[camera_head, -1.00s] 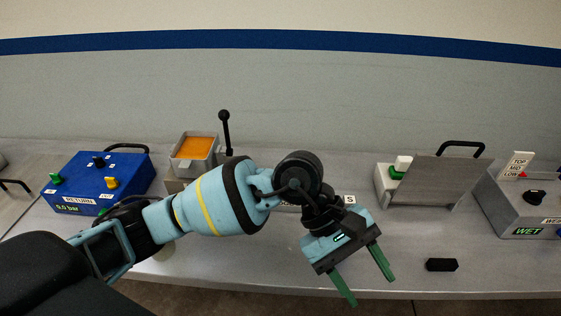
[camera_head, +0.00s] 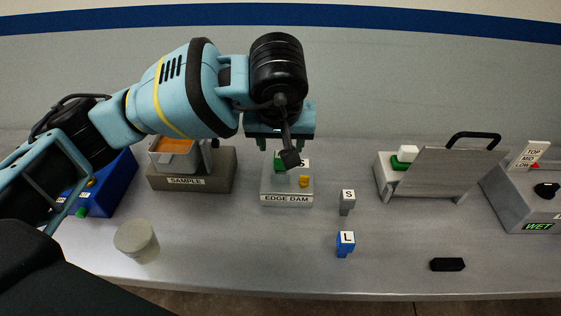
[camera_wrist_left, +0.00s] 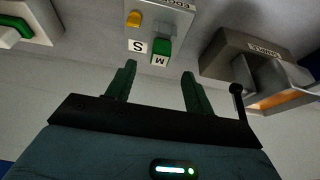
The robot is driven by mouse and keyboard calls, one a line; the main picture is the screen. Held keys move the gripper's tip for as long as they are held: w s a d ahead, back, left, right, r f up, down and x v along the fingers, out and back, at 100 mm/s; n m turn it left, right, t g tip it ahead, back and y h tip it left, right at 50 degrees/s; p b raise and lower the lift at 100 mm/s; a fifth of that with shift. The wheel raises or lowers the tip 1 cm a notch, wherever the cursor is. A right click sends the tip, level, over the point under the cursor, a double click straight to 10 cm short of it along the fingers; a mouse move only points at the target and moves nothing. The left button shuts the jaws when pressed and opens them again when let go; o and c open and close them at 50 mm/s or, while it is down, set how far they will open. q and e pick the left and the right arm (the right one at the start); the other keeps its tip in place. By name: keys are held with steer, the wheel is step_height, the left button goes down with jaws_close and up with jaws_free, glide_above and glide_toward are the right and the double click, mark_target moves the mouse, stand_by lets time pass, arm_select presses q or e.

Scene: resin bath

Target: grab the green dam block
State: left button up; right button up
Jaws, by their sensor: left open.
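The green dam block (camera_wrist_left: 161,50), labelled M, sits on the grey EDGE DAM stand (camera_wrist_left: 170,12) in the left wrist view. In the head view the block (camera_head: 279,163) is partly hidden behind my left wrist parts, on the stand (camera_head: 285,198). My left gripper (camera_wrist_left: 159,74) is open and empty, its green fingers pointing toward the block. The block appears between the finger lines, beyond the tips, apart from them. My right gripper is not in view.
A grey block labelled S (camera_head: 347,203) and a blue block labelled L (camera_head: 344,246) stand right of the stand. The SAMPLE box (camera_head: 215,175) is to its left. A round grey cup (camera_head: 136,241) stands front left. A black bar (camera_head: 447,264) lies front right.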

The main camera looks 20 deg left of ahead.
mark_target(278, 165)
arm_select(q)
steer(key=shift+x, duration=3.15)
steer(key=shift+a, duration=0.1)
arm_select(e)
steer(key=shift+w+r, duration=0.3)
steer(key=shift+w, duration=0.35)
arm_select(q)
steer(key=c, duration=1)
steer(key=shift+r, duration=0.1)
steer(key=shift+c, duration=0.2)
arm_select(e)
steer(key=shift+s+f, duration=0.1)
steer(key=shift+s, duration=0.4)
